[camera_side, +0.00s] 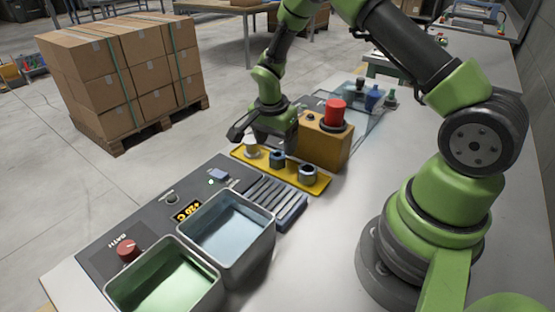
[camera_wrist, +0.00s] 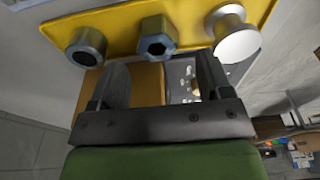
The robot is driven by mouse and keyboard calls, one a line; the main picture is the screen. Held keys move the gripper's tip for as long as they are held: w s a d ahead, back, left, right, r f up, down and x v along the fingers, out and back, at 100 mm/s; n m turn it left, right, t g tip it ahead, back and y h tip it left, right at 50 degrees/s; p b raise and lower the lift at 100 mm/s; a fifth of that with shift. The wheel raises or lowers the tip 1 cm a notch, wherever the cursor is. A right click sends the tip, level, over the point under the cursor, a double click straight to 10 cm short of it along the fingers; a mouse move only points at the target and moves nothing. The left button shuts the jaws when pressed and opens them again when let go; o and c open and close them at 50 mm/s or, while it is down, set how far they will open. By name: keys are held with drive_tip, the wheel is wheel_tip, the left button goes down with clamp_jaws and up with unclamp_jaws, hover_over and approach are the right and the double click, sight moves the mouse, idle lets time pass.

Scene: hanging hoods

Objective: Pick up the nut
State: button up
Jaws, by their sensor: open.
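The nut (camera_wrist: 156,36) is a blue-grey hexagonal piece in the middle of a yellow tray (camera_wrist: 125,15), between two other metal parts. In the side view the nut (camera_side: 277,158) shows on the same tray (camera_side: 285,175). My gripper (camera_wrist: 161,63) is open and empty. In the wrist view the nut appears just past the fingertips, between their two lines, with no finger seen touching it. In the side view my gripper (camera_side: 264,142) is low over the back edge of the tray, close to the nut; their exact gap cannot be told.
A grey ring-like part (camera_wrist: 87,46) and a pale flanged part (camera_wrist: 234,35) flank the nut closely. An orange box with a red button (camera_side: 334,112) stands right behind the tray. A ribbed block (camera_side: 275,202) and two open liquid baths (camera_side: 226,228) are in front.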

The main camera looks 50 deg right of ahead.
sight(277, 155)
wheel_tip(277, 155, down, 5)
drive_tip(key=shift+s+d+r, duration=0.15)
drive_tip(key=shift+r, duration=0.05)
drive_tip(key=shift+c, duration=0.2)
drive_tip(key=c, duration=1.1)
drive_tip(key=shift+r, duration=0.1)
